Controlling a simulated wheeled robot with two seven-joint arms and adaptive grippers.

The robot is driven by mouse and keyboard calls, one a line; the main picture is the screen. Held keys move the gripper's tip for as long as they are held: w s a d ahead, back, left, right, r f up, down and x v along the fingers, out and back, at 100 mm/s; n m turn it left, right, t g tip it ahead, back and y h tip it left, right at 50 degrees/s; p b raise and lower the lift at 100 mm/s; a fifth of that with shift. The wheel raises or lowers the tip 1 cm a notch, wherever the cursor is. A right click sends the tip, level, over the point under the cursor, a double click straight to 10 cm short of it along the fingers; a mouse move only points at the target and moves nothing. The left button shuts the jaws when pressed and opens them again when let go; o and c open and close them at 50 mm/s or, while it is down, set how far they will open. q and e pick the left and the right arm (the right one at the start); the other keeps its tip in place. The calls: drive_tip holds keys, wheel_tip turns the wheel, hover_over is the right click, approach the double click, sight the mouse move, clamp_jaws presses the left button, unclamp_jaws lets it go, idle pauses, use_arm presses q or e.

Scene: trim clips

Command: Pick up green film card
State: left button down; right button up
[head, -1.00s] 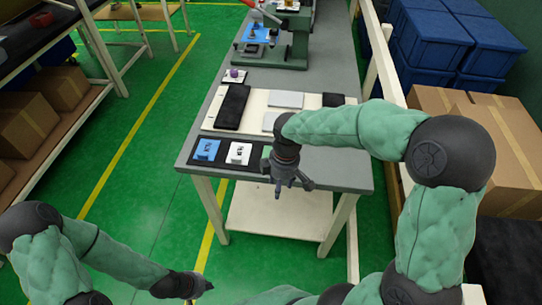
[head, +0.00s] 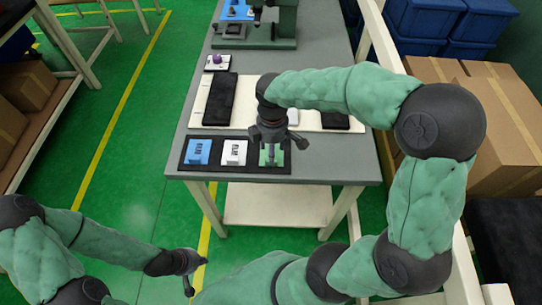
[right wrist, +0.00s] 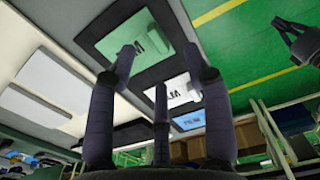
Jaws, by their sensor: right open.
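The green film card (head: 281,158) lies at the right end of a black mat (head: 240,169) near the table's front edge. My right gripper (head: 270,150) is above it, fingers pointing down, and hides part of it. In the right wrist view the green card (right wrist: 135,40) shows beyond the spread, empty fingers (right wrist: 165,72). A white card (head: 233,152) and a blue card (head: 198,152) lie to its left on the mat. My left gripper (head: 188,275) is low at the left, over the floor and away from the table; its jaws are too small to read.
Behind the mat a pale board (head: 200,108) carries a black slab (head: 219,98) and another dark pad (head: 335,121). A small plate with a purple knob (head: 217,60) stands behind it. A green machine base (head: 256,38) stands farther back. Cardboard boxes (head: 490,100) are at the right.

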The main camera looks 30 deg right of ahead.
drive_tip(key=shift+w+f, duration=0.15)
drive_tip(key=shift+f, duration=0.7)
drive_tip(key=f, duration=0.1)
drive_tip(key=f+b, duration=0.1)
drive_tip(key=f, duration=0.1)
drive_tip(key=f+b, duration=0.1)
drive_tip(key=f, duration=0.1)
drive_tip(key=shift+w+d, duration=0.15)
drive_tip(key=shift+w, duration=0.15)
drive_tip(key=shift+r, duration=0.1)
clamp_jaws()
